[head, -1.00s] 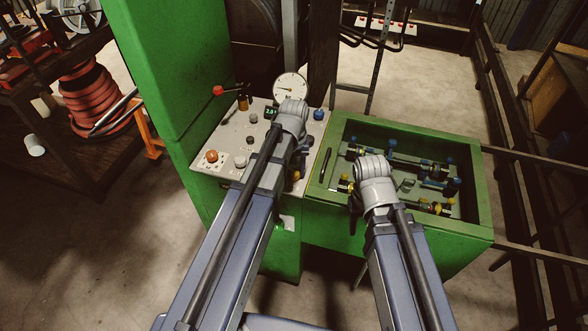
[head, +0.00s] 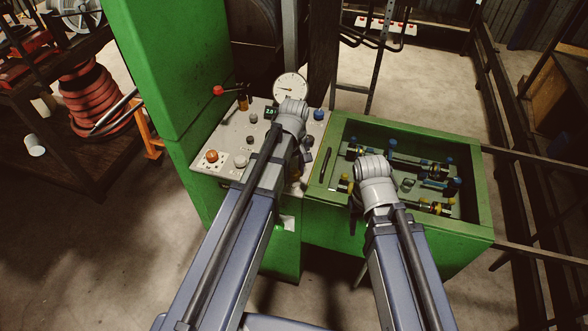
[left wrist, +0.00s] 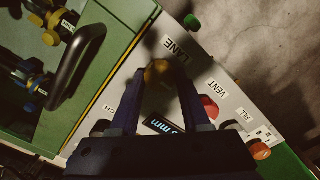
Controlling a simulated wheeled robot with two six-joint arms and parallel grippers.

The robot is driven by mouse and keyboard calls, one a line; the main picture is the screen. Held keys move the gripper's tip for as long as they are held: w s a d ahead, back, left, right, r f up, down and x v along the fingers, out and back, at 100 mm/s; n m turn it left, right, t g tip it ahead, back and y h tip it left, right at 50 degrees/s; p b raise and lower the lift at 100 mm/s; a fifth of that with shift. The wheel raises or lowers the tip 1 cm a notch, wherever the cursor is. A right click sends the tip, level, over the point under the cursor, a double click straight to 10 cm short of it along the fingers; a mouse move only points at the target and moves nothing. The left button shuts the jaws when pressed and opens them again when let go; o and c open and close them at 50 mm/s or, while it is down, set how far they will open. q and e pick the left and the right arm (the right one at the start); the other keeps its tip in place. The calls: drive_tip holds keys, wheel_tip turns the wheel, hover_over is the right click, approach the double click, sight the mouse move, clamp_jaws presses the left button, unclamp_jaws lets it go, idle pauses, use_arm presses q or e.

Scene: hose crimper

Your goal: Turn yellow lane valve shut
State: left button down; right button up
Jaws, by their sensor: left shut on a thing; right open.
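The yellow lane valve knob (left wrist: 158,73) shows in the left wrist view beside the "LANE" label on the pale control panel (left wrist: 222,82). My left gripper (left wrist: 160,85) is shut on this knob, one dark finger on each side. In the head view my left gripper (head: 300,155) is over the right part of the panel (head: 232,137), and my own wrist hides most of the knob and fingers. The knob's exact angle is hard to tell. My right gripper (head: 354,212) is open over the green tray's front left; its fingertips are mostly hidden behind its wrist.
The green tray (head: 460,222) right of the panel holds several blue and yellow fittings (head: 435,207). A gauge (head: 290,87) and tall green cabinet (head: 165,70) rise behind.

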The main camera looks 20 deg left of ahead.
sight(294, 172)
use_arm(q)
drive_tip(key=shift+c, duration=1.8)
unclamp_jaws()
wheel_tip(294, 172, up, 8)
drive_tip(key=p, duration=0.8)
drive_tip(key=shift+f, duration=0.1)
